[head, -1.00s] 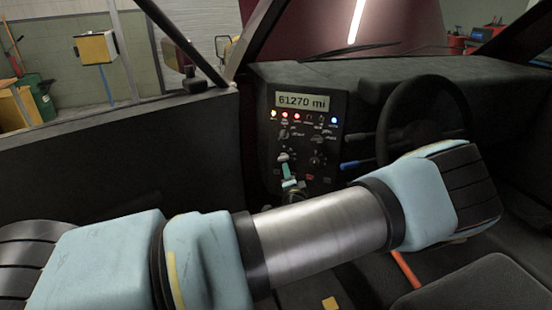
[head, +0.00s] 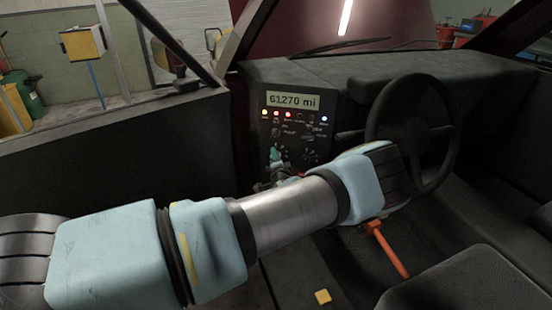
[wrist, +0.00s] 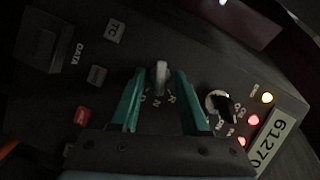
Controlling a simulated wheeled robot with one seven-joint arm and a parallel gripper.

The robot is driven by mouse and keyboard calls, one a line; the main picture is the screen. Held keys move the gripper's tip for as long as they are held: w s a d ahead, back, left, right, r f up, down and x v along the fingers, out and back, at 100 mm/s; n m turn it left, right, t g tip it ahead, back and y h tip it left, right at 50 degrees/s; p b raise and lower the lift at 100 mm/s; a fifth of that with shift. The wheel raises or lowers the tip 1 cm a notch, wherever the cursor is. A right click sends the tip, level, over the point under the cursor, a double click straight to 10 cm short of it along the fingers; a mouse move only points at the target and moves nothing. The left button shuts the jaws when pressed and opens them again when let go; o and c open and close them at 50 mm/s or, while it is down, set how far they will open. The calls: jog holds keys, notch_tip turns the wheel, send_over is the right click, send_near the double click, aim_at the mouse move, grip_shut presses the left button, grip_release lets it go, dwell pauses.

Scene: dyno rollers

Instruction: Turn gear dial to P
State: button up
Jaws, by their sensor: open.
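The gear dial (wrist: 161,74) is a grey knob on the dark dash panel, with small letters, among them R and N, beside it in the wrist view. A P mark is not readable. My gripper (wrist: 160,80) has two teal fingers, open, one on each side of the knob. Dark gaps show between the knob and both fingers. In the head view my gripper (head: 276,162) is at the lower part of the panel (head: 291,131), and the dial cannot be made out there.
Another black-and-white knob (wrist: 220,106) sits right of the fingers, near lit lamps and the mileage display (head: 293,100). A red button (wrist: 83,116) is to the left. The steering wheel (head: 413,133) stands right of the panel, and an orange lever (head: 388,250) lies below it.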

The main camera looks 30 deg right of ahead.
jog(key=shift+c, duration=0.2)
grip_shut()
jog(key=shift+n, duration=0.3)
jog(key=shift+w+a+r+n+g+h+b, duration=0.1)
jog(key=shift+n+g+h+b, duration=0.55)
jog(key=shift+n, duration=0.9)
jog(key=shift+w+a+r+n+g+h+b, duration=0.15)
jog(key=shift+n+g+h+b, duration=0.15)
jog(key=shift+n+g+b, duration=0.95)
jog(key=shift+a+f+n+g+h+b, duration=0.1)
jog(key=shift+n+g+h+b, duration=0.5)
jog(key=shift+n, duration=1.2)
jog(key=shift+o, duration=0.2)
grip_release()
jog(key=shift+r, duration=0.1)
